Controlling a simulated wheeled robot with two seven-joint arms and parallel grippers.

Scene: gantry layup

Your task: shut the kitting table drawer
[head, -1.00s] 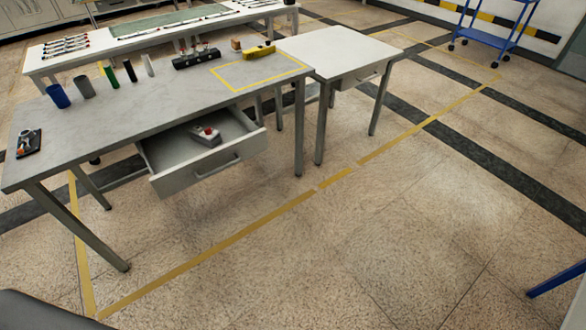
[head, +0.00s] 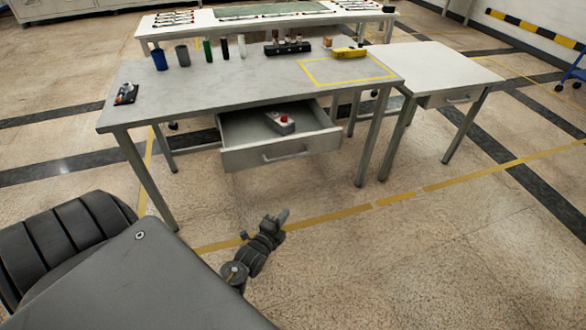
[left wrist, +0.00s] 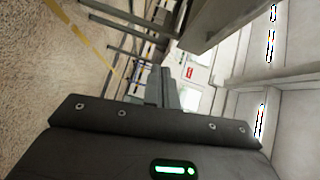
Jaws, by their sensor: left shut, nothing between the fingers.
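The kitting table (head: 190,100) is a grey table in the upper middle of the head view. Its drawer (head: 250,157) is pulled out at the front, with a bar handle (head: 287,152) on its face. A grey item with a red top (head: 280,122) lies inside the drawer. My left gripper (head: 281,218) is in front of and below the drawer, apart from it, over the floor. Its fingers are together and hold nothing; they also show in the left wrist view (left wrist: 166,88). My right gripper is not in view.
On the tabletop stand several cups and bottles, a black block (head: 287,47), a yellow tool (head: 349,53) and a small device (head: 126,94). A white table with its own drawer (head: 450,98) stands to the right. The floor before the drawer is clear.

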